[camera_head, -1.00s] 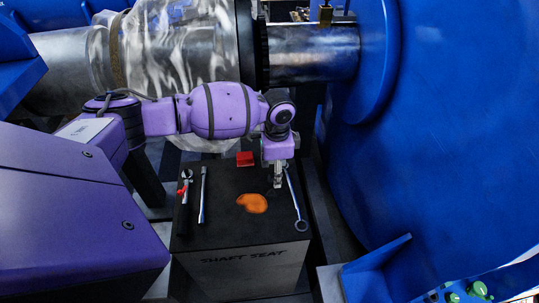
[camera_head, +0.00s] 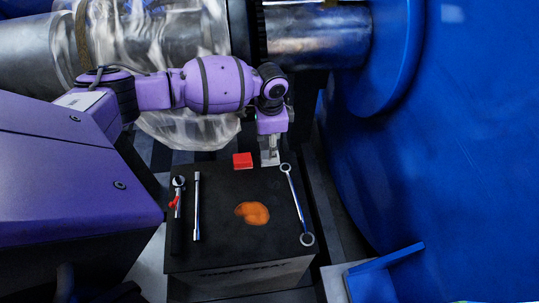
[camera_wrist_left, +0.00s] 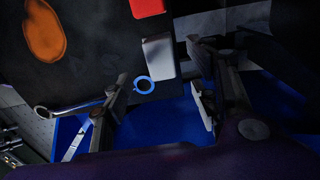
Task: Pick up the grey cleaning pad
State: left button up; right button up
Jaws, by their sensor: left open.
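The grey cleaning pad (camera_wrist_left: 159,56) shows in the wrist view as a small pale block with rounded corners, lying on the dark top of the shaft seat block beside the red piece. My left gripper (camera_head: 270,150) points down at the far right edge of that block in the head view. In the wrist view its fingers (camera_wrist_left: 158,70) are open, one on each side of the pad's near end; I cannot tell whether they touch it. In the head view the pad is hard to tell from the fingertips. My right gripper is in neither view.
The shaft seat block (camera_head: 222,245) also carries a red piece (camera_head: 243,160), an orange patch (camera_head: 252,213), a ratchet (camera_head: 177,215), a metal bar (camera_head: 196,205) and a ring wrench (camera_head: 297,205). A large blue housing (camera_head: 450,140) stands right; a shaft (camera_head: 315,35) runs behind.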

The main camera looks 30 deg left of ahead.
pick_arm(q)
notch_tip(320, 180, down, 5)
jog(key=shift+s+a+r, duration=0.1)
jog(key=shift+s, duration=0.05)
jog(key=shift+f, duration=0.5)
jog(key=c, duration=1.2)
jog(key=shift+r, duration=0.2)
